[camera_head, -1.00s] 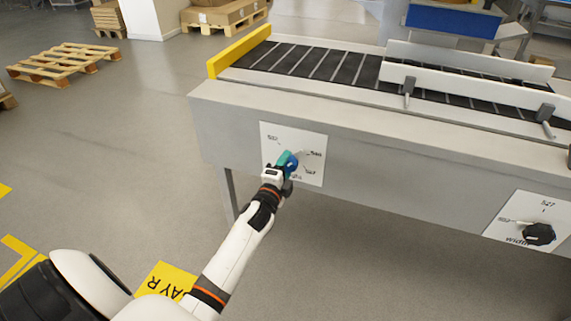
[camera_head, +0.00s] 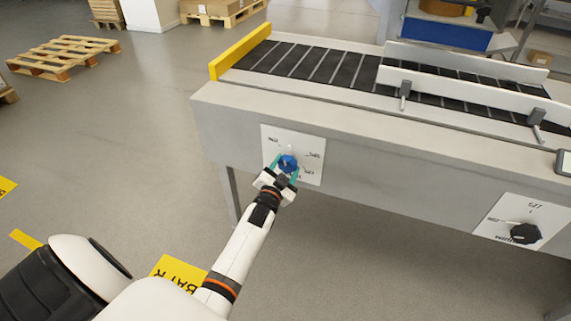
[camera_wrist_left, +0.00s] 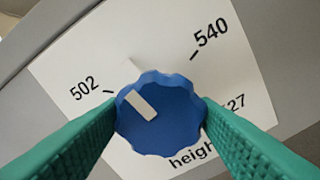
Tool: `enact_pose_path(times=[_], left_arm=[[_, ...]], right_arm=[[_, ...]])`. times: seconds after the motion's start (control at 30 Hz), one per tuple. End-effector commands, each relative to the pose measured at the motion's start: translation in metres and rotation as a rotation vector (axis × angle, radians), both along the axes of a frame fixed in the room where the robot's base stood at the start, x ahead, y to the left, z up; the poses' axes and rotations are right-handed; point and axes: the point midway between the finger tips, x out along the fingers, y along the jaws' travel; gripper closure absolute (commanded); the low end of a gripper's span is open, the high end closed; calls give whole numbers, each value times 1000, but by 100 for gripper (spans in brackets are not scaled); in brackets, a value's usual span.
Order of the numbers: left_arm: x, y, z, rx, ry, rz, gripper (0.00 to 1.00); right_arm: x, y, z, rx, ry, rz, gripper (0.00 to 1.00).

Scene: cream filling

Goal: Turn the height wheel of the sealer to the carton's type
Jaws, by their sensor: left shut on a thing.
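The blue height wheel (camera_head: 288,163) sits on a white dial plate (camera_head: 311,142) on the sealer's front. It also shows in the left wrist view (camera_wrist_left: 175,122). My left gripper (camera_head: 284,169) is shut on the wheel, one green finger on each side. In the wrist view the plate reads 502 at left, 540 at upper right and a partly hidden 527 at lower right. The wheel's white mark (camera_wrist_left: 140,105) points up and left, a little above the 502 tick. A pale strip (camera_wrist_left: 137,66) shows on the plate above the wheel. My right gripper is out of view.
A black width knob (camera_head: 524,233) sits on another plate at the right of the sealer's front. The conveyor belt (camera_head: 320,66) with guide rails runs above. A wooden pallet (camera_head: 65,61) lies far left.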

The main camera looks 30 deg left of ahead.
Motion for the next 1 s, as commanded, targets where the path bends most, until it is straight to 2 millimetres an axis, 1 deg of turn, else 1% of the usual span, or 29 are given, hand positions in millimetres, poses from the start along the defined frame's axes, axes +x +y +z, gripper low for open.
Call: enact_pose_path(times=[0.1, 0.3, 0.5, 0.7, 1.0], left_arm=[[-1, 0, 1, -111, -20, 1, 69], [0, 0, 0, -294, -64, 1, 69], [0, -1, -1, -455, -104, 1, 69], [0, -1, -1, -577, -135, 1, 69], [-1, -1, -2, -676, -157, 0, 69]], right_arm=[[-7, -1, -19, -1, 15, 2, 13], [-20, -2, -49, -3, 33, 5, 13], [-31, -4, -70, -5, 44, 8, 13], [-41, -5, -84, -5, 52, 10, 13], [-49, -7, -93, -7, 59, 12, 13]])
